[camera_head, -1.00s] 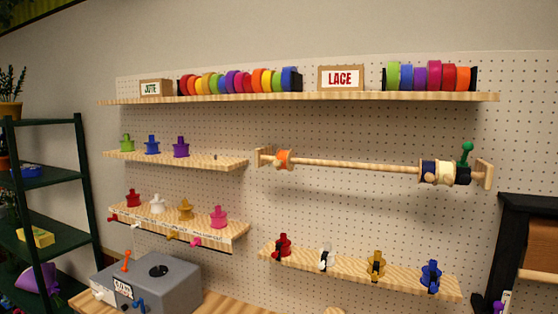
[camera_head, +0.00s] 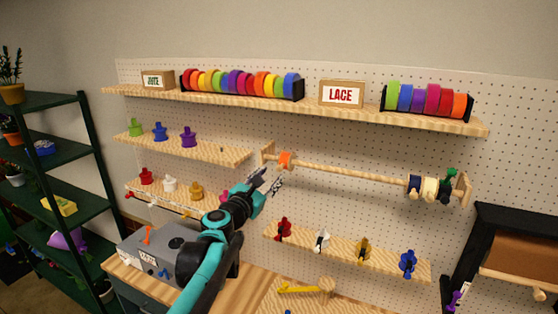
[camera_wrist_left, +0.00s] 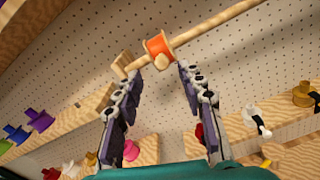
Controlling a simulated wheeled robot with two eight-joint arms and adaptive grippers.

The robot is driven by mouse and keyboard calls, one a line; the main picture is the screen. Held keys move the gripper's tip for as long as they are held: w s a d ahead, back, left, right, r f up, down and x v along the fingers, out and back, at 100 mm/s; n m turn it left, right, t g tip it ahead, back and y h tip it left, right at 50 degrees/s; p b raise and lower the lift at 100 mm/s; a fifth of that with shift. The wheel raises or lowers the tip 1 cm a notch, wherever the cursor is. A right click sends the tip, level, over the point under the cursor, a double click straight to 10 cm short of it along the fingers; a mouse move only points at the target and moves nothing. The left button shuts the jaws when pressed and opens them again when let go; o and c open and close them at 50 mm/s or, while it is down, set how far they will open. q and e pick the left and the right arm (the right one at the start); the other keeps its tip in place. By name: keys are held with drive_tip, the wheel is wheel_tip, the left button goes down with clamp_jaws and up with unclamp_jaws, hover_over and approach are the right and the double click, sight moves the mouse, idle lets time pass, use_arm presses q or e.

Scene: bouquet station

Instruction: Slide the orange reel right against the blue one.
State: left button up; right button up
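The orange reel (camera_head: 285,160) sits on a wooden rod (camera_head: 345,173), close to the rod's left bracket. It also shows in the left wrist view (camera_wrist_left: 158,46), just beyond my fingertips. The dark blue reel (camera_head: 414,186) is on the same rod far to the right, beside a cream reel (camera_head: 430,188). A long bare stretch of rod separates the orange and blue reels. My left gripper (camera_head: 271,180) is open and empty, a little below and left of the orange reel; its fingers are spread wide in the wrist view (camera_wrist_left: 158,78). My right gripper is not in view.
Another dark reel (camera_head: 445,190) and a green knob (camera_head: 451,173) are at the rod's right end by its bracket. A lace shelf (camera_head: 350,113) runs above the rod. A lower shelf (camera_head: 345,253) with several small spools is below. Small peg shelves are at left.

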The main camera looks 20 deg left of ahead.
sight(278, 169)
use_arm(q)
drive_tip(key=w, duration=0.7)
drive_tip(key=shift+d+f+p, duration=0.1)
drive_tip(key=shift+d+p, duration=0.1)
drive_tip(key=shift+p, duration=0.1)
drive_tip(key=shift+s, duration=0.1)
drive_tip(key=shift+s, duration=0.1)
clamp_jaws()
